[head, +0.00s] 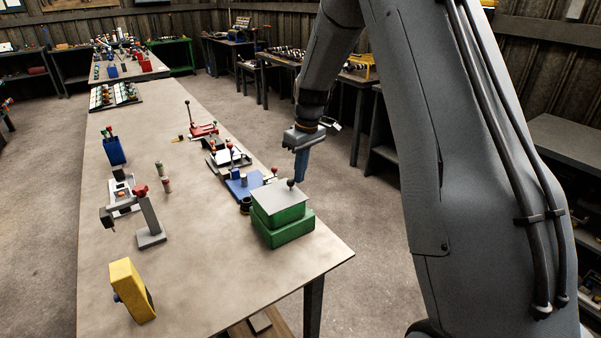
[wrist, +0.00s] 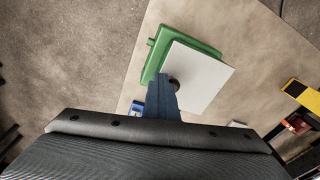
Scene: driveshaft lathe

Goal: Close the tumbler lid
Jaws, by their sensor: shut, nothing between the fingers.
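The tumbler is a green box (head: 284,235) at the near right edge of the bench, with a grey plate-like lid (head: 282,198) on top. In the wrist view, the green box (wrist: 157,56) shows beside and beyond the pale lid (wrist: 204,78). A dark round knob (head: 291,183) stands at the lid's edge. The lid looks about level; I cannot tell whether it is fully seated. My gripper (head: 301,178) is shut and empty, its blue fingers pointing down just behind the knob. In the wrist view, the fingertips (wrist: 164,78) overlap the knob; contact is unclear.
A blue fixture (head: 243,186) stands close behind the box. A grey stand with a red knob (head: 148,215) and a yellow block (head: 131,290) are on the left. The bench top (head: 210,275) between them is clear. Open floor lies right of the bench.

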